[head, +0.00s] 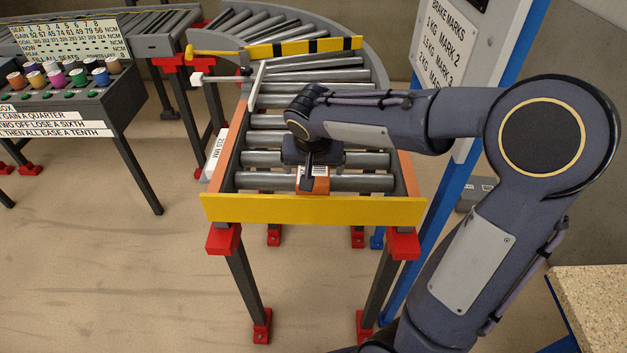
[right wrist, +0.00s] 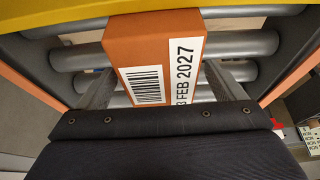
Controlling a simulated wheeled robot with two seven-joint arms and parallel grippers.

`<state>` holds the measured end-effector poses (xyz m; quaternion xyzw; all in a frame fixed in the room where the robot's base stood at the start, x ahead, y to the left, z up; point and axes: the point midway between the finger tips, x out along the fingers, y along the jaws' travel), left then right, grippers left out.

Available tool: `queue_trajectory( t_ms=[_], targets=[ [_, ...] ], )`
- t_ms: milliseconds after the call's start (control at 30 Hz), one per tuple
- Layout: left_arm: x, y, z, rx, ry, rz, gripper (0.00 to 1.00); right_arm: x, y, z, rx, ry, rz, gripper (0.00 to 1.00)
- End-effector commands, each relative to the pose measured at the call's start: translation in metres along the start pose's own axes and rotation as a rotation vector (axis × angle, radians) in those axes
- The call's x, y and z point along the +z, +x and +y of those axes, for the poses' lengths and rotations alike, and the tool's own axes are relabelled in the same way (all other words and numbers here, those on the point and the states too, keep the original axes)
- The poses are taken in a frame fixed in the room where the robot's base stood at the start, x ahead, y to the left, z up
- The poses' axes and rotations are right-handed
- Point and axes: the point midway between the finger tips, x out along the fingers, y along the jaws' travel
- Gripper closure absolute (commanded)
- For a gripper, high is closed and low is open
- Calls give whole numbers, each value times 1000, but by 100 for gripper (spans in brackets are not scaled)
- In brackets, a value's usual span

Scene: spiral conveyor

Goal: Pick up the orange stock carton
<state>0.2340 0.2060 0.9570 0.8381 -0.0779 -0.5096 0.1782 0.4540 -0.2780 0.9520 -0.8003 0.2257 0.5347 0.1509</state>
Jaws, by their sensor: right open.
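The orange stock carton (head: 312,185) sits on the rollers at the near end of the conveyor, just behind the yellow end plate. My right gripper (head: 309,180) is above it, pointing down, and hides much of it in the head view. In the right wrist view, the carton (right wrist: 156,58) shows a white barcode label reading "FEB 2027". The right fingers (right wrist: 165,92) are open, one on each side of the carton. I cannot tell whether they touch it. My left gripper is not in view.
The yellow end plate (head: 315,209) closes the conveyor's near end. Orange side rails (head: 409,172) flank the rollers. A blue post with a brake marks sign (head: 447,45) stands at the right. A control box (head: 62,95) with colored knobs is at the left. A speckled tabletop (head: 597,300) is at lower right.

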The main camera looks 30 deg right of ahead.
Motion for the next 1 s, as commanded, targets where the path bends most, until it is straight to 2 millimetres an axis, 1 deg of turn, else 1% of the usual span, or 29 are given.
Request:
queue_trajectory(
  t_ms=[367, 667, 767, 1000],
  targets=[
    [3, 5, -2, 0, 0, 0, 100, 2, 4, 0, 0, 0, 0, 11],
    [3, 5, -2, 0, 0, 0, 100, 1, 4, 0, 0, 0, 0, 11],
    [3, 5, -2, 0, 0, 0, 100, 2, 4, 0, 0, 0, 0, 23],
    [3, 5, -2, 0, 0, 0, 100, 2, 4, 0, 0, 0, 0, 54]
  ],
)
